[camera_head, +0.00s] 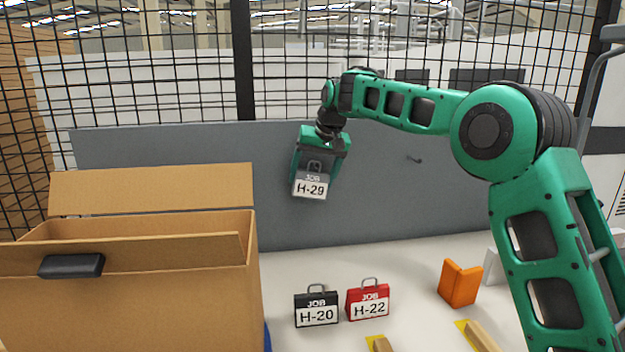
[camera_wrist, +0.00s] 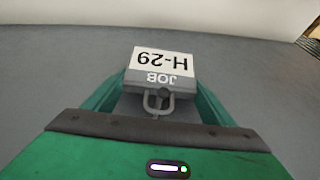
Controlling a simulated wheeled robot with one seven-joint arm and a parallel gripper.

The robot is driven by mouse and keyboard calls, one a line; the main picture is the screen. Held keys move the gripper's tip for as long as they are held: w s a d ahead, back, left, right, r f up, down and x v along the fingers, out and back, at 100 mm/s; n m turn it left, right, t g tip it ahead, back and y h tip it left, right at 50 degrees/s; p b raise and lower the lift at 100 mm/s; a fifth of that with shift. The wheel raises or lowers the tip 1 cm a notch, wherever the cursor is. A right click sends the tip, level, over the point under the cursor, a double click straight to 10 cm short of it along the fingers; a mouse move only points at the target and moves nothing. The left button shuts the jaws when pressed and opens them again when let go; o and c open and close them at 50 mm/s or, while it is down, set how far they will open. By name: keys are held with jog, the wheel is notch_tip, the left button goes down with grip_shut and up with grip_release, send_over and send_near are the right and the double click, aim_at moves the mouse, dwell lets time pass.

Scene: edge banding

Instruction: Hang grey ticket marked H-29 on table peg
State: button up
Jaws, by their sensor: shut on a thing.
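The grey ticket marked H-29 (camera_head: 311,186) is held in my gripper (camera_head: 315,170), raised above the table in front of the grey back panel. My gripper is shut on it. In the wrist view the ticket (camera_wrist: 160,68) appears upside down, with its wire loop toward my gripper (camera_wrist: 155,105). A small dark peg (camera_head: 414,160) sticks out of the grey panel, to the right of the ticket and apart from it.
A black ticket H-20 (camera_head: 317,310) and a red ticket H-22 (camera_head: 368,301) stand on the white table (camera_head: 290,268). An open cardboard box (camera_head: 130,310) fills the left front. An orange angled block (camera_head: 460,283) and yellow-marked wooden pieces (camera_head: 480,338) lie right.

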jog(key=o, duration=1.1)
jog(key=shift+r, duration=0.1)
jog(key=v, duration=1)
jog(key=s+d+f+m+g+h, duration=0.1)
jog(key=s+d+f, duration=0.2)
jog(key=s+d, duration=0.6)
jog(key=s+d+f+m+h, duration=0.15)
jog(key=s+d, duration=0.35)
jog(key=d, duration=0.8)
jog(key=s+d+f+m+g+h, duration=0.1)
jog(key=s+d+f+m, duration=0.15)
jog(key=s+d, duration=0.65)
jog(key=s+d+f+m, duration=0.1)
jog(key=s+d+f, duration=0.2)
jog(key=s, duration=0.6)
jog(key=s+d+f+m+g, duration=0.1)
jog(key=s+d+f, duration=0.3)
jog(key=s+f, duration=0.4)
jog(key=s+d+f+m+g, duration=0.1)
jog(key=s+d+f, duration=0.3)
jog(key=s, duration=0.7)
jog(key=shift+s+f+y, duration=0.35)
jog(key=shift+s+f, duration=0.05)
jog(key=shift+f, duration=0.4)
